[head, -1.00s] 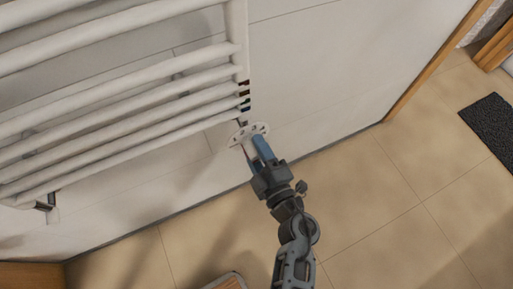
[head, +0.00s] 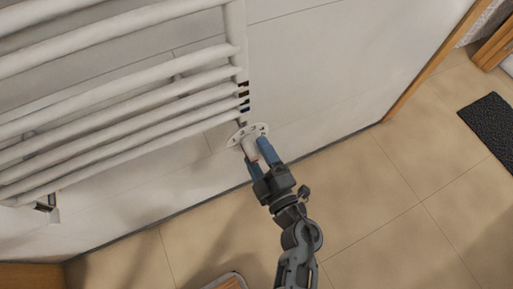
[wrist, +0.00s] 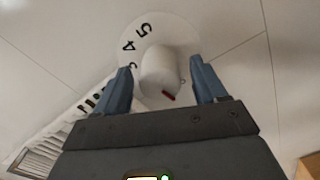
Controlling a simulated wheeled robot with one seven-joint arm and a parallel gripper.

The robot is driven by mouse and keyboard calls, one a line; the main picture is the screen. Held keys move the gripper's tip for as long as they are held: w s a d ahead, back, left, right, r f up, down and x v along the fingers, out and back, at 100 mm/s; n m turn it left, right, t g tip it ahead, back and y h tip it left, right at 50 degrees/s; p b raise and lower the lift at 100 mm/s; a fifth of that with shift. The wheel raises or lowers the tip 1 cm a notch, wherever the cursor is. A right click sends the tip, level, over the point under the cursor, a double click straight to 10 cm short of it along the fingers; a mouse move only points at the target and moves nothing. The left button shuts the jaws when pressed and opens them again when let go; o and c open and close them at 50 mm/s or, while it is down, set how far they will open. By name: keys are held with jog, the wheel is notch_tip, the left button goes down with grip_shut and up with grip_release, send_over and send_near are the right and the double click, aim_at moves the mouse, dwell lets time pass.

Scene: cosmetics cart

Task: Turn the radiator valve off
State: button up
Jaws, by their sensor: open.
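The radiator valve is a white round dial with a knob (head: 251,149) at the lower right corner of the white towel radiator (head: 120,95). In the wrist view, the dial plate (wrist: 152,38) carries black numbers, with 4 and 5 readable, and the white knob (wrist: 160,72) has a red mark on its lower side. My gripper (head: 257,155) is open, with its blue fingers on either side of the knob. In the wrist view, the fingers (wrist: 160,80) stand left and right of the knob, with a visible gap on each side.
The radiator hangs along the pale tiled wall (head: 320,70). The beige tiled floor (head: 370,215) is open to the right. A dark mat (head: 492,122) lies at the far right, near a wooden door frame (head: 435,58).

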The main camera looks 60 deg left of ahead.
aim_at(260, 159)
jog(key=d, duration=0.4)
jog(key=d+p, duration=0.1)
jog(key=d, duration=0.1)
jog(key=shift+s+d, duration=0.2)
jog(key=shift+s, duration=0.1)
jog(key=s+d+r+m+t+h+p, duration=0.1)
jog(key=d+r+m+t+p, duration=0.1)
jog(key=d+r+m+t, duration=0.45)
jog(key=d+r+m+t+h+p, duration=0.15)
jog(key=d+m+t, duration=0.25)
jog(key=d, duration=0.5)
jog(key=s+d+r+m+t+h+p, duration=0.1)
jog(key=s+d+r+m+h+p, duration=0.1)
jog(key=s+d+r+m+h, duration=0.2)
jog(key=s+d+r+m+h+p, duration=0.2)
jog(key=s+d+r+m+h, duration=0.3)
jog(key=d+r+m, duration=0.4)
jog(key=s+d+r+m+t+h+p, duration=0.1)
jog(key=s+d+r+m+h, duration=0.3)
jog(key=d, duration=0.7)
notch_tip(260, 159, up, 5)
jog(key=shift+s+d+f+m+t+h+p, duration=0.1)
jog(key=shift+s+d+m+t+h+p, duration=0.25)
jog(key=shift+m+h, duration=0.9)
jog(key=shift+a, duration=0.1)
